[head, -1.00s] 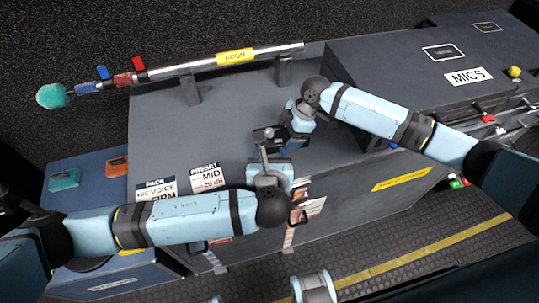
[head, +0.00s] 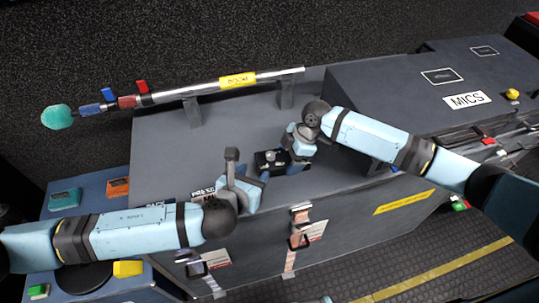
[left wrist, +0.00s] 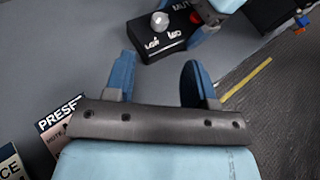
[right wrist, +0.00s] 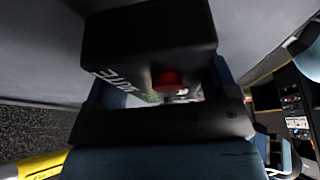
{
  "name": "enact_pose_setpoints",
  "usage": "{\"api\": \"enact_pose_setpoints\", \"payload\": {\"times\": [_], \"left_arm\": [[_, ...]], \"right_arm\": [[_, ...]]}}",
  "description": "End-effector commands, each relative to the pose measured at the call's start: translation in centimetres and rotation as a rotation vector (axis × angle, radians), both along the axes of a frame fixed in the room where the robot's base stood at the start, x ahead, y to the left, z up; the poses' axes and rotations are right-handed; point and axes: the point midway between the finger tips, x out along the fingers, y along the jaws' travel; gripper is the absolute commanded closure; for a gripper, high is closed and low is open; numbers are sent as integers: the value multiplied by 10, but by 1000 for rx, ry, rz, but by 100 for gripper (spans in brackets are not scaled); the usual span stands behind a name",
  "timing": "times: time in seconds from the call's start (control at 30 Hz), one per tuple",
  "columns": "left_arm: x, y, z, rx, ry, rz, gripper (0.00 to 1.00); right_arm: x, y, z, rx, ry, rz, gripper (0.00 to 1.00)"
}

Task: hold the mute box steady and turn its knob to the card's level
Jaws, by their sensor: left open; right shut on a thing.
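The black mute box (head: 270,163) sits on the grey case top, with a pale round knob (head: 269,154) on it. In the left wrist view the box (left wrist: 150,47) shows the knob (left wrist: 160,20), small white labels too blurred to read surely, and a red button. My right gripper (head: 291,156) is shut on the box's right end; its view shows the box (right wrist: 145,35) between the fingers. My left gripper (head: 250,168) is open and empty, left of the box and apart from the knob. The preset card (left wrist: 60,122) is partly hidden by the left gripper; its level is hidden.
A boom pole (head: 205,88) rests on stands along the back of the case. A higher case marked MICS (head: 440,100) stands at the right. Straps with tags (head: 300,228) hang on the front face. The case top behind the box is clear.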

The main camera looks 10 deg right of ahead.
Motion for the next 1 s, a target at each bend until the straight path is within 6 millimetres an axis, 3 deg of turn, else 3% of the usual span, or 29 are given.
{"api": "enact_pose_setpoints", "payload": {"times": [0.53, 1.0], "left_arm": [[72, -54, -37, 1, -2, 1, 50], [83, -62, -43, 0, -1, 2, 50]], "right_arm": [[0, 0, 1, 1, -1, 0, 52], [0, 0, 0, 1, -1, 0, 52]]}}
